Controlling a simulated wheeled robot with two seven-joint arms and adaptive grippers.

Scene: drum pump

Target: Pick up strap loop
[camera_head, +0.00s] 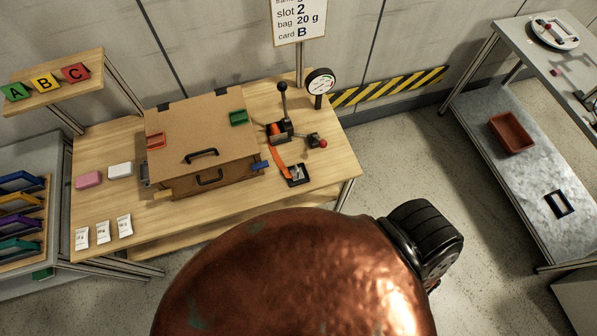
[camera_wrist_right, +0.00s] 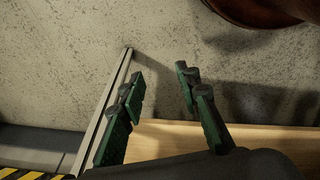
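An orange strap (camera_head: 277,160) hangs in a band on the right part of the wooden workbench, between a lever device (camera_head: 281,130) and a small black and metal buckle-like piece (camera_head: 296,174). I cannot make out a separate loop in it. My right gripper (camera_wrist_right: 158,72) is open and empty in the right wrist view, its two green-and-black fingers apart over the floor near a wooden edge. The strap is not in that view. My left gripper is in neither view.
A brown box (camera_head: 203,130) with black handles stands on the workbench (camera_head: 335,160). A round gauge (camera_head: 319,82) is behind the strap. A large copper rounded body fills the bottom middle of the head view. Floor is clear between bench and grey shelf (camera_head: 480,125).

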